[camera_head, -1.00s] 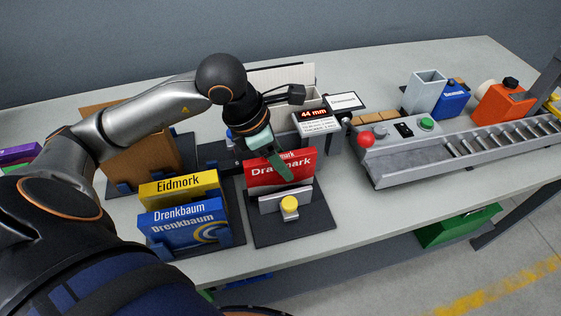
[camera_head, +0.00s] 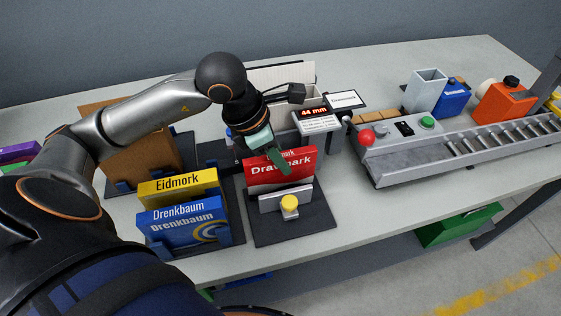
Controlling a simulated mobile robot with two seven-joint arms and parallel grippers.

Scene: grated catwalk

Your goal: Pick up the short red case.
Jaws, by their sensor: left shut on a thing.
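The short red case (camera_head: 264,180), lettered "Drawmark", stands upright on a dark base plate (camera_head: 318,222) behind a grey block with a yellow knob (camera_head: 289,202). My left gripper (camera_head: 276,158) comes down from above and is shut on the red case at its top edge. One green finger lies over the front face and covers part of the lettering. I cannot tell whether the case's lower edge is clear of the plate, as the grey block hides it. My right gripper is not in view.
A yellow "Eidmork" case (camera_head: 178,186) and blue "Drenkbaum" cases (camera_head: 184,226) stand in a rack left of the red case. A display reading 44 mm (camera_head: 313,113) stands behind. A roller conveyor (camera_head: 440,150) lies to the right. The bench front (camera_head: 385,225) is bare.

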